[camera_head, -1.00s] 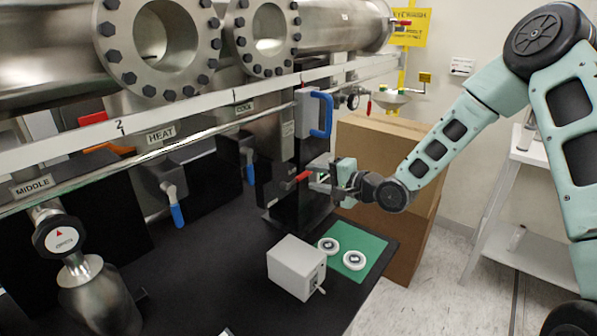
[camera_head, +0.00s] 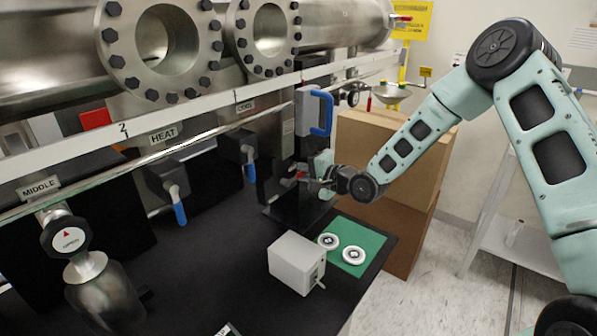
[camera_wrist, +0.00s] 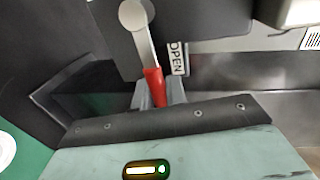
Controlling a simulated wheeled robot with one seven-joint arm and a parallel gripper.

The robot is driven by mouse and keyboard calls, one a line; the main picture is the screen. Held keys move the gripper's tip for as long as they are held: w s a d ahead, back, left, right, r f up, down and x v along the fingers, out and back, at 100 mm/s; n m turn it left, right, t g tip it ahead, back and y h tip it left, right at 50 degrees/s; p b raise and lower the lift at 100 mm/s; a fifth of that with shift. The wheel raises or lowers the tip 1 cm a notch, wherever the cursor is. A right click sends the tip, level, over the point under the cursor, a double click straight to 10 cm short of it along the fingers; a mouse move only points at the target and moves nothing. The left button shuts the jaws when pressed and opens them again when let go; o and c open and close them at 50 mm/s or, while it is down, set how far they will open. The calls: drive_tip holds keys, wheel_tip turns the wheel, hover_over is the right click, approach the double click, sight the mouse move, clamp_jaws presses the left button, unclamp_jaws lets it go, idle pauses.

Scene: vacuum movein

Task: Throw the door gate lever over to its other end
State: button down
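The door gate lever has a red handle (camera_head: 301,175) on the dark upright housing at the far end of the bench. In the wrist view it has a pale metal arm running down from a round pivot to the red tip (camera_wrist: 154,86), beside an OPEN label (camera_wrist: 177,59). My gripper (camera_head: 309,183) is at the red handle. In the wrist view its grey fingers (camera_wrist: 158,96) sit close together on both sides of the red tip and appear shut on it. The very end of the handle is hidden by the gripper body.
A grey box (camera_head: 297,263) and two white discs (camera_head: 341,248) on a green mat (camera_head: 371,242) lie in front of the housing. A blue handle (camera_head: 322,113) stands above my gripper. A cardboard box (camera_head: 420,170) is behind my arm. The black bench top is mostly clear.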

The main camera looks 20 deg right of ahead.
drive_tip(key=shift+f, duration=0.1)
drive_tip(key=f+m, duration=0.1)
drive_tip(key=m, duration=0.1)
drive_tip(key=f+m+y+b, duration=0.1)
drive_tip(key=m, duration=0.1)
drive_tip(key=s+a+f+m+g+b, duration=0.1)
drive_tip(key=f+m, duration=0.1)
drive_tip(key=shift+f+y, duration=0.1)
drive_tip(key=shift+y, duration=0.3)
drive_tip(key=s+a+f+m+y+b, duration=0.2)
drive_tip(key=a+m+b, duration=0.3)
drive_tip(key=m+b, duration=0.4)
drive_tip(key=shift+s+a+m+y, duration=0.15)
drive_tip(key=shift+s+m+y, duration=0.15)
drive_tip(key=shift+s+m, duration=0.6)
drive_tip(key=shift+s+a, duration=0.1)
drive_tip(key=shift+a, duration=0.1)
drive_tip(key=c, duration=1.4)
unclamp_jaws()
drive_tip(key=shift+a, duration=0.1)
drive_tip(key=shift+c, duration=0.2)
